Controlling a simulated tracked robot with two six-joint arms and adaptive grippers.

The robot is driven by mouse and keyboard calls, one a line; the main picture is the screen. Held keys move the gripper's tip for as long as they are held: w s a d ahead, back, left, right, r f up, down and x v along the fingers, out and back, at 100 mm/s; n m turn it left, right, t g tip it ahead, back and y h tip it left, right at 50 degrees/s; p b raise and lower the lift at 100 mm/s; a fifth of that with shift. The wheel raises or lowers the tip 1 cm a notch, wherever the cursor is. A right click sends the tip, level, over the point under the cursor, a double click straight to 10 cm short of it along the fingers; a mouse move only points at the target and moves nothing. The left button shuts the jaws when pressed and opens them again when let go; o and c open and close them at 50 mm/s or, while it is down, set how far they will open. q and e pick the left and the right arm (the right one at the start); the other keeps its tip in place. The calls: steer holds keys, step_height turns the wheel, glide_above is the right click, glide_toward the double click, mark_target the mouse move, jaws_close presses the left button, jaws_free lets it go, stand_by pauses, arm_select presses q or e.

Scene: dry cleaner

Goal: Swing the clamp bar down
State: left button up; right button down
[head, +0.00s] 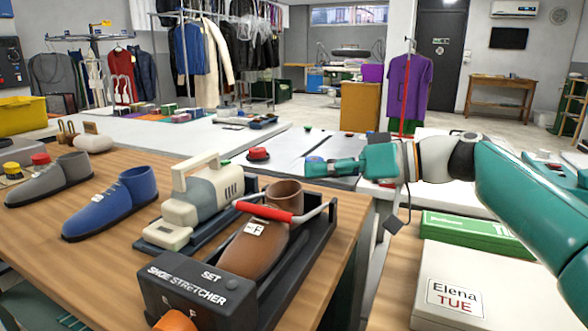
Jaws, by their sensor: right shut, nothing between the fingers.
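The clamp bar (264,212) has a red grip with metal ends and belongs to the black shoe stretcher (196,290). Its grip crosses over the front of the brown shoe (256,246), just below the ankle opening; I cannot tell whether it touches the shoe. The shoe sits in the stretcher with a white tag on it. My right gripper (318,167) is shut and empty, its teal fingers pointing left. It appears above and to the right of the red grip, apart from it. My left gripper is out of view.
A blue shoe (113,203) and a grey shoe (50,180) stand to the left. A labelled white box (490,285) and a green box (470,231) lie at the right, under my right arm.

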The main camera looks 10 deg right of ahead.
steer(key=shift+v, duration=2.3)
steer(key=shift+a+f, duration=0.1)
